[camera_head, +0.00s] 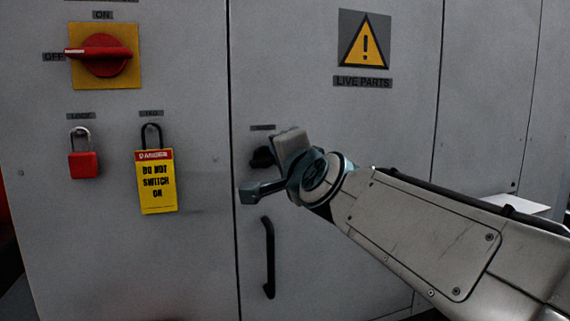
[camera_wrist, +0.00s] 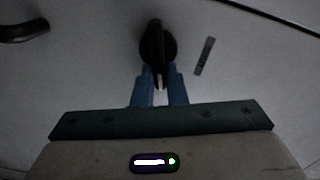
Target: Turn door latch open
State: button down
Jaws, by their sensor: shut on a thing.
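The door latch is a small black knob (camera_head: 262,158) on the grey cabinet door (camera_head: 350,130), under a small dark label. In the wrist view the black latch (camera_wrist: 155,45) sticks out from the door between my two blue fingertips. My gripper (camera_wrist: 158,88) is shut on the latch, with one finger on each side of its narrow grip. In the head view my gripper (camera_head: 283,160) reaches the latch from the right, and its body hides part of the latch and the fingertips.
A black door handle (camera_head: 268,258) is below the latch. On the left panel are a red rotary switch (camera_head: 104,54) on a yellow plate, a red padlock (camera_head: 83,160) and a yellow danger tag (camera_head: 156,182). A live-parts warning sign (camera_head: 364,40) is above. The door seam runs left of the latch.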

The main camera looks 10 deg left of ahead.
jog(key=shift+f+m+b, duration=0.15)
jog(key=shift+m+b, duration=0.05)
jog(key=shift+m, duration=0.6)
jog(key=shift+f+m+b, duration=0.15)
jog(key=shift+m, duration=0.65)
jog(key=c, duration=1.5)
grip_release()
jog(key=shift+o, duration=0.2)
